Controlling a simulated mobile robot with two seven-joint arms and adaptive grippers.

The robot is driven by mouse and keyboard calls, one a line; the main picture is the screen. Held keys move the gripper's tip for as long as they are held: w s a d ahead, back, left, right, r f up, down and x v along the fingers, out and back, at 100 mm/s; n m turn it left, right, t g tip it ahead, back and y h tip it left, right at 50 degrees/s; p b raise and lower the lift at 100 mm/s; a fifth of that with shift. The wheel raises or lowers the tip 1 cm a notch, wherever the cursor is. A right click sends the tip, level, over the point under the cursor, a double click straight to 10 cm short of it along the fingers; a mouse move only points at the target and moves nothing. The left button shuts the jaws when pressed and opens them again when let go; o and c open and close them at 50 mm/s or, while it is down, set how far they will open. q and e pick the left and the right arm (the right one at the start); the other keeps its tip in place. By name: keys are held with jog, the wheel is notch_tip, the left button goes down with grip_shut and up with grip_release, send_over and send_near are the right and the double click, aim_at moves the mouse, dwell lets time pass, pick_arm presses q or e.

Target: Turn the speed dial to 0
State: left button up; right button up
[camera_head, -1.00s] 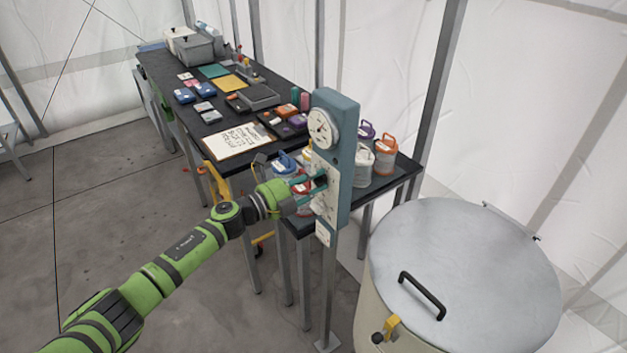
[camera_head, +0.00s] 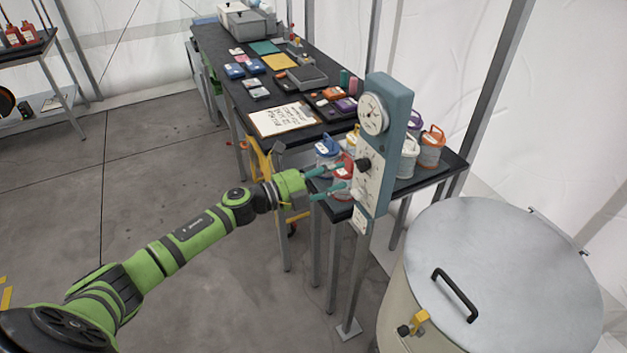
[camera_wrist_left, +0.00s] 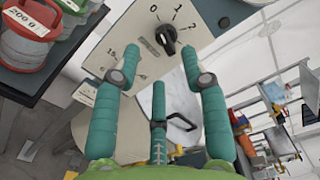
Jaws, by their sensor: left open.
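The speed dial is a black knob (camera_head: 363,164) on the pale front plate of a teal-edged control post (camera_head: 390,130). In the left wrist view the knob (camera_wrist_left: 166,40) shows beneath the printed marks 0, 1 and 2. Its upper end leans up and left, toward the 0; the exact pointer reading is hard to tell. My left gripper (camera_head: 345,177) is open and empty, with its teal fingers (camera_wrist_left: 162,62) spread apart. It is just left of and below the knob, and the fingers look clear of it. My right gripper is not in view.
A round gauge (camera_head: 373,113) sits above the knob. A large lidded drum (camera_head: 510,245) stands to the right. Lidded jars, including a red one (camera_head: 343,185), stand on the dark table (camera_head: 235,90) behind the post. Open floor lies left.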

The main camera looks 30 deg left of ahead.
pick_arm(q)
jog(key=v, duration=0.5)
jog(key=shift+s+a, duration=0.25)
jog(key=shift+s, duration=0.05)
